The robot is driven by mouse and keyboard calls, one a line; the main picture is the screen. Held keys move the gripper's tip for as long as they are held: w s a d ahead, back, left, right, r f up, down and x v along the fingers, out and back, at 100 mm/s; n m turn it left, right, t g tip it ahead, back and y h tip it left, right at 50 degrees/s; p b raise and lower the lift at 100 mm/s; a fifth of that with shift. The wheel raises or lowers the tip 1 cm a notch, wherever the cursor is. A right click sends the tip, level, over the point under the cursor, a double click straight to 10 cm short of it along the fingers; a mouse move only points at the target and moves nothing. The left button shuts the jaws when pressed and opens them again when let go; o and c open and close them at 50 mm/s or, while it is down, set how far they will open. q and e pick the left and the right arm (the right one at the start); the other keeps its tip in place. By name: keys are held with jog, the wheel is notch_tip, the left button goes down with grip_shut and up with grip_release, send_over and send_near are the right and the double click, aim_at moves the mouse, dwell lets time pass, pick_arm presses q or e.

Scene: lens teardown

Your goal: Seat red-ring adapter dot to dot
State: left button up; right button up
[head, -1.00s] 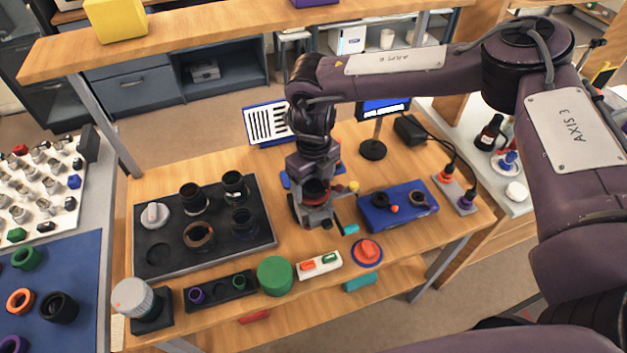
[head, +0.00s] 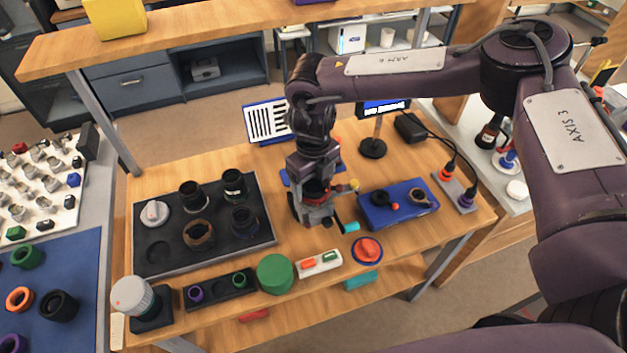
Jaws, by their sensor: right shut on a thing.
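My right gripper (head: 318,211) comes down over the middle of the wooden table, in front of the blue stand. It is shut on a dark part with a red band, which I take to be the red-ring adapter (head: 317,187); the fingers and wrist hide much of it. What lies directly under the adapter is mostly hidden, and I cannot tell whether it is seated or held above something. No alignment dots can be made out at this size. My left gripper is not in view.
A dark tray (head: 158,262) with several lens rings stands left. A blue box (head: 378,216) with small parts sits right of the gripper. A green cylinder (head: 275,273), a switch box (head: 319,264) and a red button (head: 367,250) line the front edge.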

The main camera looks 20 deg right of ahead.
jog(key=shift+f, duration=0.5)
dwell(0.5)
